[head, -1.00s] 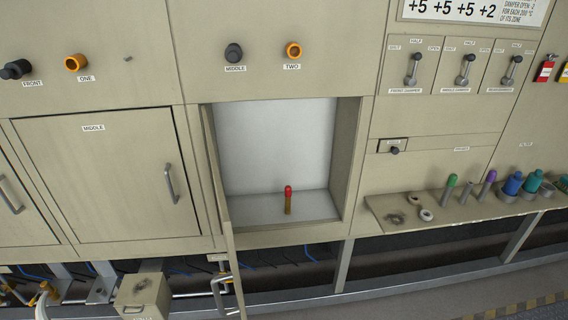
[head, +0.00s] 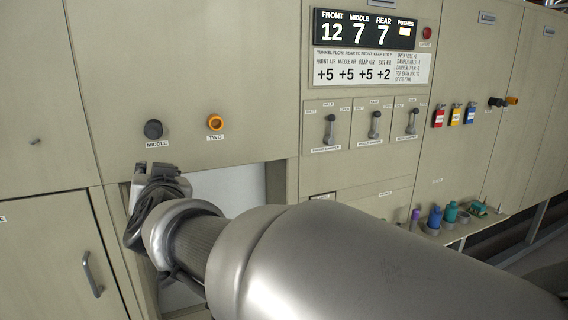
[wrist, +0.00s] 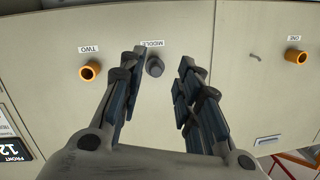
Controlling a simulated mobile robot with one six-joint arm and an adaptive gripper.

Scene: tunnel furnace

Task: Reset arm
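My gripper (wrist: 161,58) is open and empty in the wrist view, which shows the panel upside down. Its two dark fingers stand apart, with the dark knob labelled MIDDLE (wrist: 155,67) beyond the gap between them. In the head view my arm reaches in from the lower right. The gripper (head: 155,172) is just below the dark MIDDLE knob (head: 153,129), in front of the upper left of the open compartment (head: 235,187). I cannot tell how far it is from the panel. The arm hides most of the compartment, including its floor.
The orange TWO knob (head: 215,122) is right of MIDDLE. Damper levers (head: 375,125) sit under a display (head: 366,36) reading 12 7 7. Several coloured items (head: 449,212) stand on a shelf at right. A closed door (head: 48,262) is at lower left.

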